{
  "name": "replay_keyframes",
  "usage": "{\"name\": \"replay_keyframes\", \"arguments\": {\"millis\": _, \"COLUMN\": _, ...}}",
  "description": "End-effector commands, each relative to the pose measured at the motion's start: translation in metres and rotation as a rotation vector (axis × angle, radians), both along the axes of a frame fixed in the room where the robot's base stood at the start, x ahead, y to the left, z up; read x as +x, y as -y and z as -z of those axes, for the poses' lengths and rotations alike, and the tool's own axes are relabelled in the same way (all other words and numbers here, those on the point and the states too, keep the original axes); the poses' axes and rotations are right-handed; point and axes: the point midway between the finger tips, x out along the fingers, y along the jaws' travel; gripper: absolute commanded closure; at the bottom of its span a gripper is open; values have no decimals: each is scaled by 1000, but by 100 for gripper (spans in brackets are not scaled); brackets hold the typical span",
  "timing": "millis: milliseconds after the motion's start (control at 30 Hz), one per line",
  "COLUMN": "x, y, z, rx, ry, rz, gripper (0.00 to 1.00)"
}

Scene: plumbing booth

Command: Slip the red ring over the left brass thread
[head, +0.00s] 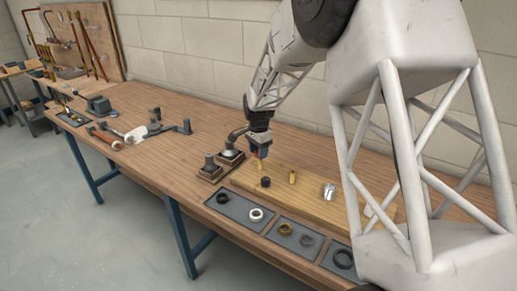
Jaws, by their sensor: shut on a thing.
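My gripper (258,152) points down over the left part of the wooden board and is shut on the red ring (257,156), of which only a small bit shows between the fingers. The left brass thread (260,166) stands upright on the board directly below the gripper, with its top close to the ring. At this size I cannot tell whether the ring is above the thread's tip or around it. A second brass thread (292,177) stands to the right, with nothing on it.
A dark fitting (266,182) and a chrome fitting (329,190) stand on the board (312,203). Grey trays (237,208) along the front edge hold a black, a white, a brass and other rings. Dark fittings on wooden blocks (210,173) stand left of the board.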

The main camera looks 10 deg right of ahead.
Motion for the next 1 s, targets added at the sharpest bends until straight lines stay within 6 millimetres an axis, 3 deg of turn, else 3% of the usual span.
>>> {"name": "replay_keyframes", "arguments": {"millis": 1000, "x": 0, "y": 0, "z": 30, "rx": 0, "ry": -1, "rz": 0, "gripper": 78}}
